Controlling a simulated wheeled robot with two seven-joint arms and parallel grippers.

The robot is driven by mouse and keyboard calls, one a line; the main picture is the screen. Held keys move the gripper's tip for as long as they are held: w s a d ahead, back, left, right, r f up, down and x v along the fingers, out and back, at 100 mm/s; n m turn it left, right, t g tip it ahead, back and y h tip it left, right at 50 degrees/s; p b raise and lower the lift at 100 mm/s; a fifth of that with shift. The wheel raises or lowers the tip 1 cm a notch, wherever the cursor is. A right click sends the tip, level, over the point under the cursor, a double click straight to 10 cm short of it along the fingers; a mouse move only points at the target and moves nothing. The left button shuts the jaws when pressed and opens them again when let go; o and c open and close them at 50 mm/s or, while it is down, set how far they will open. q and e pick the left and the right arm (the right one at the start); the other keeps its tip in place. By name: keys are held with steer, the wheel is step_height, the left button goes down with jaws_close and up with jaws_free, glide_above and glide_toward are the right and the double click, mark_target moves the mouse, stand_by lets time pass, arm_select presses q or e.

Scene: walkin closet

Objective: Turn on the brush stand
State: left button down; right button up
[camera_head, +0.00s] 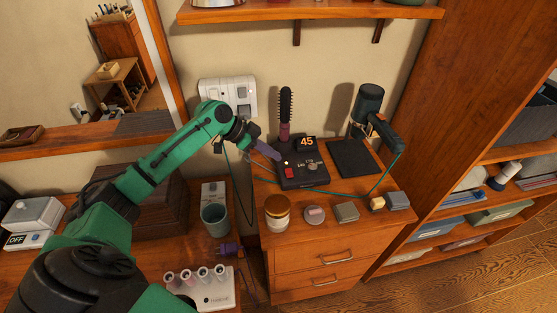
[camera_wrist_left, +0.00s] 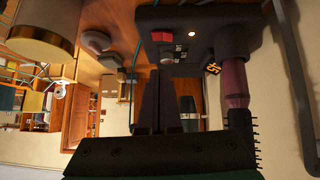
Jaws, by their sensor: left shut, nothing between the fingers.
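The brush stand (camera_head: 300,173) is a black base on the wooden drawer cabinet, with a round brush (camera_head: 285,105) upright at its back. Its display (camera_head: 307,142) reads 45, and a red switch (camera_head: 289,172) sits on its top. In the left wrist view the stand (camera_wrist_left: 225,40) appears upside down, with the red switch (camera_wrist_left: 160,37) and a small lit lamp (camera_wrist_left: 192,33). My left gripper (camera_head: 278,156) is shut and empty, its fingertips close to the stand's left side. In the left wrist view its fingers (camera_wrist_left: 168,75) point toward the stand; contact cannot be told. My right gripper is not in view.
A hair dryer (camera_head: 369,103) stands on a black pad to the right, its green cord crossing before the brush stand. A jar (camera_head: 277,213) and several small blocks line the cabinet's front. A grey cup (camera_head: 214,219) stands left. A shelf (camera_head: 310,14) hangs above.

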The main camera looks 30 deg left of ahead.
arm_select(q)
steer(key=v, duration=0.2)
steer(key=b+v, duration=0.1)
steer(key=v, duration=0.2)
steer(key=shift+s+d+r, duration=0.15)
steer(key=shift+s+r, duration=0.2)
steer(key=shift+s, duration=0.05)
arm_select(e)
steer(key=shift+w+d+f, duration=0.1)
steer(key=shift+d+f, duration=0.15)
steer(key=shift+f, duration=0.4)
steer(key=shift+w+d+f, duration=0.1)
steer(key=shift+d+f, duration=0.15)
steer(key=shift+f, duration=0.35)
arm_select(q)
steer(key=shift+w+d, duration=0.1)
